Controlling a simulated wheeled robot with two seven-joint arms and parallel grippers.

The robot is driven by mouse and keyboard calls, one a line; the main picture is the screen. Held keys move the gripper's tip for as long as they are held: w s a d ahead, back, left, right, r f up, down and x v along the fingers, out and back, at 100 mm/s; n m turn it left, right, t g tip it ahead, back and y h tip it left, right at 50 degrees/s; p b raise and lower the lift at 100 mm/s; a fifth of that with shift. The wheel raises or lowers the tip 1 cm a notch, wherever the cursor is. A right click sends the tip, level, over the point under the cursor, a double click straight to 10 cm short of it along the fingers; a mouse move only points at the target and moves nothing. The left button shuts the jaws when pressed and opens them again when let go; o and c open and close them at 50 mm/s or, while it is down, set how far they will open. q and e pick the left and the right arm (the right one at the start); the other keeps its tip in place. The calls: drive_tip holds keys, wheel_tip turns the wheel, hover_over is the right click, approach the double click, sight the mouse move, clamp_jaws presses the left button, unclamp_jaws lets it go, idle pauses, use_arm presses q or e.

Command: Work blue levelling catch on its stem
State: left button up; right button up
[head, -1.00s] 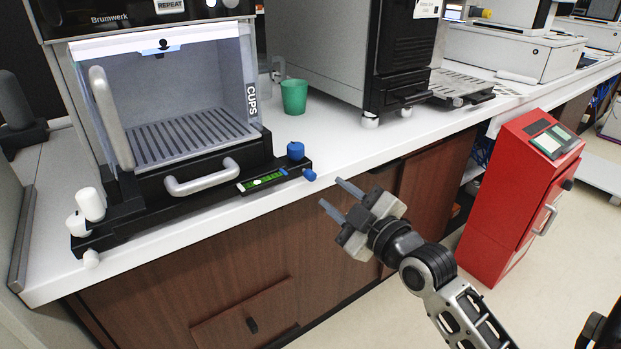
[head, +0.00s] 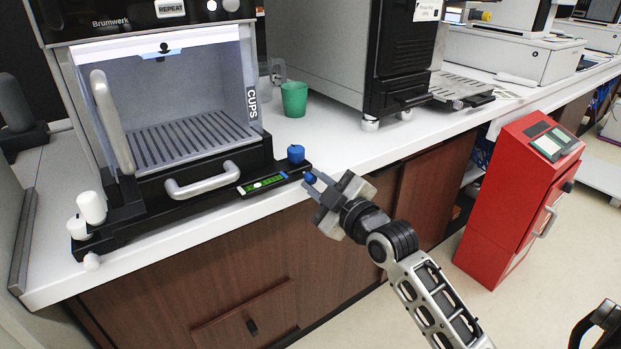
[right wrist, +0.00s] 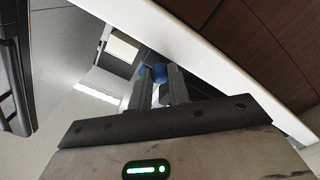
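Two blue knobs sit at the right end of the machine's black base. One blue knob (head: 296,153) stands upright on top, and the other blue knob (head: 309,178) faces forward at the front end. My right gripper (head: 312,182) is at the front blue knob, with its fingers apart on either side of it. In the right wrist view, blue (right wrist: 160,72) shows between and just beyond the fingertips. I cannot tell whether the fingers touch it. Any stem is hidden. A green level strip (head: 263,183) lies left of the knobs.
The coffee machine's grey handle (head: 203,180) and white knobs (head: 91,205) are to the left. A green cup (head: 294,98) stands behind on the white counter (head: 350,145). A red cabinet (head: 510,200) stands on the floor at right.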

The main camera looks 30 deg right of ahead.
use_arm(q)
drive_tip(key=shift+a+r, duration=0.1)
drive_tip(key=shift+r, duration=0.1)
use_arm(e)
drive_tip(key=shift+s, duration=0.5)
clamp_jaws()
drive_tip(key=o, duration=0.9)
unclamp_jaws()
drive_tip(key=shift+s, duration=0.3)
use_arm(q)
drive_tip(key=shift+s+a+r+p, duration=0.1)
drive_tip(key=shift+a+r+p, duration=0.15)
drive_tip(key=shift+r+p, duration=0.55)
use_arm(e)
drive_tip(key=s, duration=1)
drive_tip(key=s+d, duration=0.1)
drive_tip(key=s, duration=0.4)
drive_tip(key=shift+s+d, duration=0.1)
drive_tip(key=shift+s, duration=0.15)
